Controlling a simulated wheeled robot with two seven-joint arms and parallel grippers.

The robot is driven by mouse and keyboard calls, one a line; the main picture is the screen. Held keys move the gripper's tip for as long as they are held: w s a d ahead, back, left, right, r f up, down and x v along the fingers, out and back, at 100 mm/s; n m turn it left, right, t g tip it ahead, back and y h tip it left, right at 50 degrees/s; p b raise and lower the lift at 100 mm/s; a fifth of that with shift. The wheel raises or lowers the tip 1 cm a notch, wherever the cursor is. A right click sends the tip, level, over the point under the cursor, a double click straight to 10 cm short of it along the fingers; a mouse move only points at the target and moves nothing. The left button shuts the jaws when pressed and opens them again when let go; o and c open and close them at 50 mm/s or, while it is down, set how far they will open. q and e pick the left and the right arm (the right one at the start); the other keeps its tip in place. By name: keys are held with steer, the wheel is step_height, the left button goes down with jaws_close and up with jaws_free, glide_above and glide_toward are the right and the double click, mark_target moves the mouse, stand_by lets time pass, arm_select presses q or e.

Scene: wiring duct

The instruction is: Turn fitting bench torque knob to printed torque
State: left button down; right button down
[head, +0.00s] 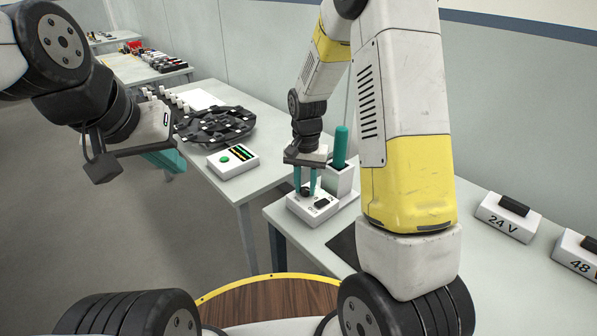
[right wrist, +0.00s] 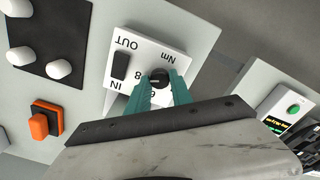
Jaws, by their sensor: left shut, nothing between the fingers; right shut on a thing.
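The white torque box (head: 318,209) stands near the left edge of the right-hand bench in the head view. In the right wrist view the box (right wrist: 143,47) bears the marks Nm, IN and OUT, upside down, and small numerals beside its black knob (right wrist: 159,75). A black rocker-like part (right wrist: 121,66) is on its face. My right gripper (head: 309,190) is shut on the knob from above, its teal fingers (right wrist: 163,92) on either side. The knob's pointer cannot be made out. My left gripper (head: 172,162) is shut and empty, away from the bench.
A white box with a green button and a dark display (head: 243,155) stands on the left bench beside a black tray (head: 215,126); its print is too small to read. A teal-handled tool (head: 340,145) stands in a white holder. Boxes marked 24 V (head: 506,221) and 48 (head: 578,252) are right.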

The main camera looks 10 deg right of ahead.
mark_target(305, 189)
steer(key=n, duration=1.3)
steer(key=shift+a, duration=0.1)
stand_by(0.5)
steer(key=c, duration=1.1)
jaws_free()
steer(key=shift+c, duration=0.2)
steer(key=shift+r, duration=0.1)
step_height(305, 189, up, 8)
steer(key=shift+f, duration=0.15)
